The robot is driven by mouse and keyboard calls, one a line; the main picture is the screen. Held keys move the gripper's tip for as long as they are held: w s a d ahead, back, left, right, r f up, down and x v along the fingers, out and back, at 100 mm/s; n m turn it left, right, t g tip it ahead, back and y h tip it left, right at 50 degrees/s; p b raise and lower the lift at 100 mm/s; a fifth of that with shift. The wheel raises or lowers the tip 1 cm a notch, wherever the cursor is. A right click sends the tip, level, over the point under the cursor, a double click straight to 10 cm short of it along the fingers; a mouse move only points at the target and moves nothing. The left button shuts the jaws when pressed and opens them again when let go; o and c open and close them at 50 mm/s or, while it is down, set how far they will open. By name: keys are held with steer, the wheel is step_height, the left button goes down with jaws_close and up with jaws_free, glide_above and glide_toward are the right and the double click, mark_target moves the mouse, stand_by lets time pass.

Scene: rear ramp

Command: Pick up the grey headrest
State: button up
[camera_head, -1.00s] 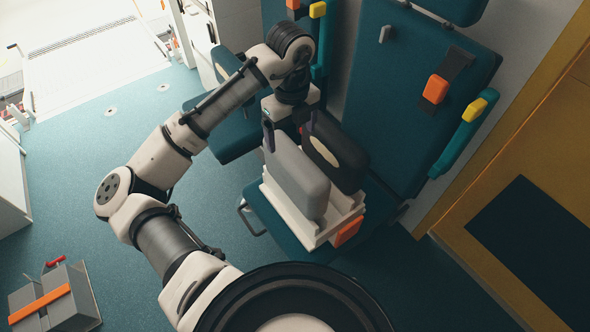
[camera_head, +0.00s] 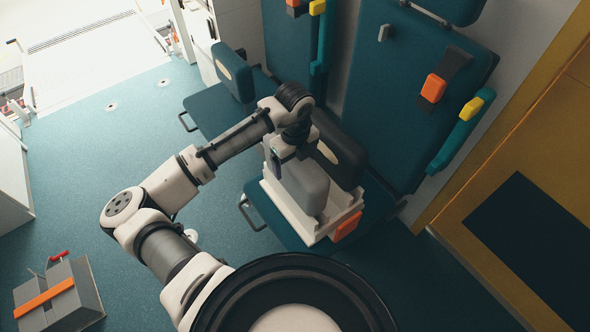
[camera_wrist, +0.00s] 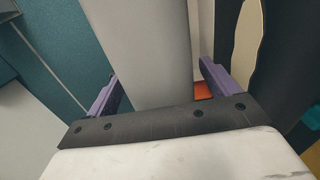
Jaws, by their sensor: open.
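The grey headrest (camera_head: 304,186) stands upright in a white tray (camera_head: 290,212) on a teal seat. A black headrest (camera_head: 340,158) with a pale oval patch stands beside it on the right. My gripper (camera_head: 285,150) is over the upper end of the grey headrest. In the wrist view my gripper (camera_wrist: 155,88) is open, its purple fingers on either side of the grey headrest (camera_wrist: 145,45), with a gap showing at the right finger. The black headrest (camera_wrist: 262,45) lies just outside the right finger. The gripper's own body hides the near end of the grey headrest.
Another teal seat (camera_head: 215,112) with a teal headrest (camera_head: 233,72) is behind on the left. A tall teal backrest (camera_head: 400,110) rises at the right. A grey box with an orange band (camera_head: 60,297) sits on the floor at lower left. Open floor (camera_head: 95,180) lies left.

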steer(key=shift+c, duration=0.2)
jaws_close()
stand_by(0.4)
steer(key=shift+r, duration=0.2)
step_height(320, 180, up, 20)
steer(key=b, duration=0.1)
steer(key=shift+f, duration=0.15)
stand_by(0.6)
step_height(320, 180, up, 9)
steer(key=p, duration=0.9)
stand_by(0.7)
